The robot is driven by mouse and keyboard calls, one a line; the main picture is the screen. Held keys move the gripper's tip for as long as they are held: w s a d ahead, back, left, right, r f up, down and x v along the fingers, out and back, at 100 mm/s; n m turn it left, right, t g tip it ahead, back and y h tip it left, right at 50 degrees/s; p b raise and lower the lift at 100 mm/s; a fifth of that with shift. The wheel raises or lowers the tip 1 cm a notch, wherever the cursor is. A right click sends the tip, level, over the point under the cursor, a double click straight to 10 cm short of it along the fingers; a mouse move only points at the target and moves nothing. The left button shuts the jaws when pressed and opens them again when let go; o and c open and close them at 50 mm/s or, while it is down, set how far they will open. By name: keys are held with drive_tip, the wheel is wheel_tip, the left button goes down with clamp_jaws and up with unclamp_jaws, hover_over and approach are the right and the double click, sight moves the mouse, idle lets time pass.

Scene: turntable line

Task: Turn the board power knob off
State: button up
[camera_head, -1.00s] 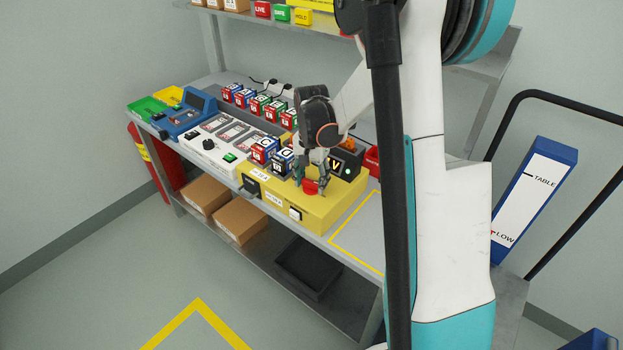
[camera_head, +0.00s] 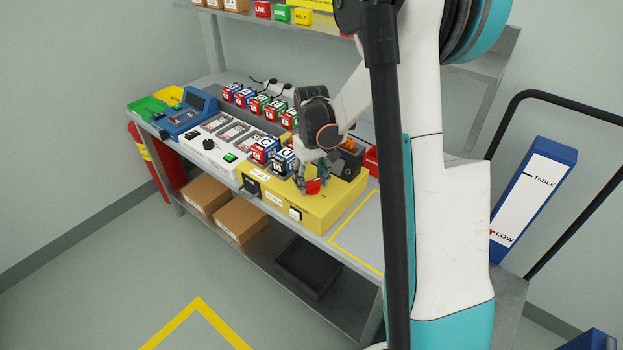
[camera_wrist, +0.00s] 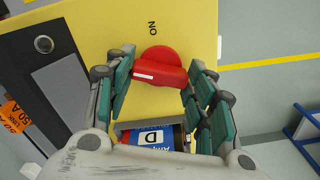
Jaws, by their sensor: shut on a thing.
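The red power knob (camera_wrist: 160,68) sits on the yellow board (camera_wrist: 90,20) in the wrist view, its raised grip lying nearly crosswise with a white mark toward the left end. The word ON is printed on the board just beyond it. My gripper (camera_wrist: 161,72) has its green-padded fingers on either side of the knob and is shut on it. In the head view my gripper (camera_head: 313,184) reaches down over the knob (camera_head: 314,187) on the yellow board (camera_head: 325,215). The fingers partly hide the knob there.
A battery marked D (camera_wrist: 150,137) lies in a slot below the knob. A black panel with a round button (camera_wrist: 43,44) and an orange 50 A tag (camera_wrist: 12,116) are at left. Letter-marked blocks (camera_head: 283,161) stand beside my gripper. A yellow-outlined area (camera_head: 362,232) is clear.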

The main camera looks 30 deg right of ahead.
sight(311, 182)
drive_tip(key=shift+n, duration=2.2)
drive_tip(key=o, duration=1.1)
drive_tip(key=shift+c, duration=0.2)
wheel_tip(311, 182, up, 12)
